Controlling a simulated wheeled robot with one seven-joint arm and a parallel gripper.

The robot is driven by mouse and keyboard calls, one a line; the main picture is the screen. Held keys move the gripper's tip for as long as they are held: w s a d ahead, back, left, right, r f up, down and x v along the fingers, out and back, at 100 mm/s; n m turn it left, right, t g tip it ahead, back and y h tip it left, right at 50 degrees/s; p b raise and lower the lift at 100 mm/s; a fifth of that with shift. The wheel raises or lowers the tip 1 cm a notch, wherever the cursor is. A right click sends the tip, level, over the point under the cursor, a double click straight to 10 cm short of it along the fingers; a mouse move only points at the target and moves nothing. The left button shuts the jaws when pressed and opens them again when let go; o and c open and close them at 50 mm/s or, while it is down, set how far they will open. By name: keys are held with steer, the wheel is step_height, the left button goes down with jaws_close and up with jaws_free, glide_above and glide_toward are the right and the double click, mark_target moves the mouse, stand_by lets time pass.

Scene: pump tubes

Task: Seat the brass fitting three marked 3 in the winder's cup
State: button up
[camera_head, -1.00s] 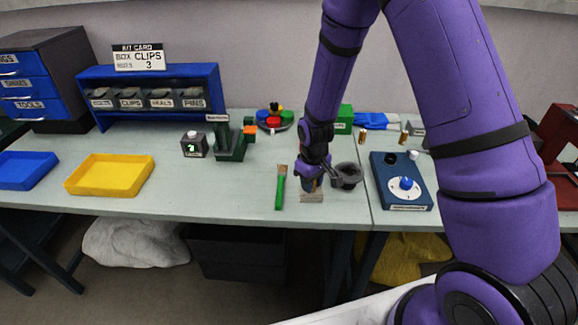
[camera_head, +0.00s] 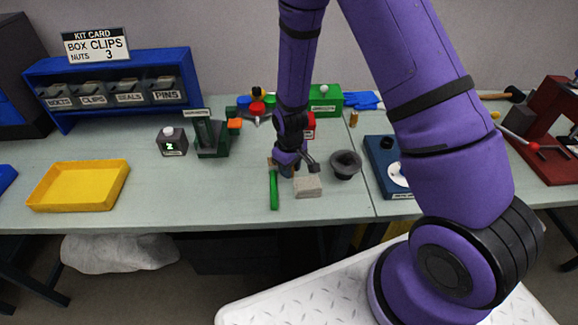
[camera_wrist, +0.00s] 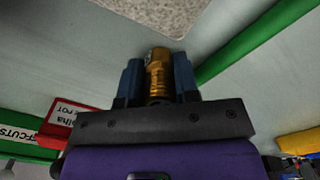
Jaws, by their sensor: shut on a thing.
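In the wrist view my gripper (camera_wrist: 158,80) is shut on a brass fitting (camera_wrist: 157,66), held between its two blue fingers. No mark 3 can be read on it. In the head view my gripper (camera_head: 287,171) is low over the bench, between the green-handled brush and a pale block; the fitting is hidden there. A dark green device (camera_head: 212,140) with an orange part stands to the left, and a blue unit (camera_head: 381,160) with a white dial stands to the right, partly behind my arm. I cannot tell which is the winder, and its cup is not clear.
The brush (camera_head: 274,190) and pale block (camera_head: 307,187) lie close to my gripper. A dark bowl (camera_head: 345,165) stands right of it. Another brass piece (camera_head: 354,118) stands farther back. A yellow tray (camera_head: 79,205) is at left. The bench is clear between tray and brush.

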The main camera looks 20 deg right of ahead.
steer(key=shift+f, duration=0.1)
steer(key=o, duration=1)
step_height(320, 180, up, 12)
steer(key=shift+r, duration=0.25)
